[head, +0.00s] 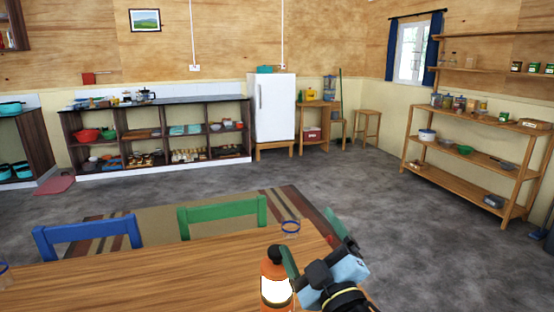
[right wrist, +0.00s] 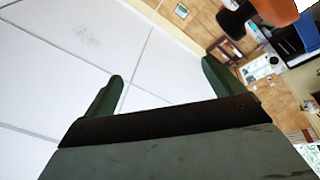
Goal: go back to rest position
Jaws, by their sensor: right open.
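My right gripper (head: 308,232) is open and empty above the near edge of the wooden table, at the lower middle right of the head view. Its two green fingers are spread apart, and they also show in the right wrist view (right wrist: 162,75) with nothing between them. An orange bottle (head: 267,299) with a dark cap and white label stands just left of the gripper; one finger overlaps it in the picture. Whether they touch I cannot tell. An orange and black shape, likely this bottle (right wrist: 275,10), shows outside the fingers in the wrist view. My left gripper is not in view.
The wooden table (head: 150,280) fills the front left. Shelves (head: 470,165) stand right; grey floor (head: 350,180) between is clear.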

